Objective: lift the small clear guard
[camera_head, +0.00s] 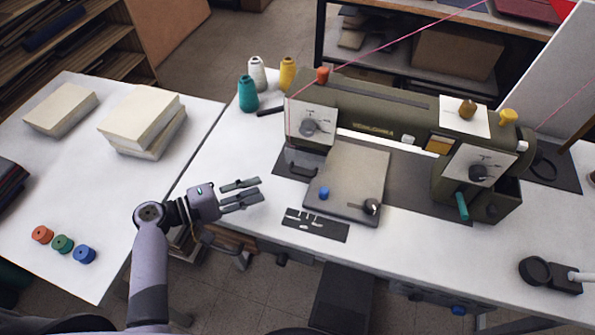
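A green sewing machine (375,110) stands on the white table, with a flat grey plate (352,178) in front of it. I cannot clearly make out the small clear guard; a greyish part (303,160) sits under the machine's left head, but I cannot tell whether it is the guard. My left gripper (259,190) is empty, its two fingers apart and pointing right. It is over the table's front left part, left of the grey plate and apart from the machine. My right gripper is not in view.
Thread cones (257,74) stand behind the machine's left end. A dark card (315,225) lies at the table's front edge. A black round-headed tool (537,271) is at the right. The left table (120,200) holds pale blocks (140,118) and small coloured spools (62,243).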

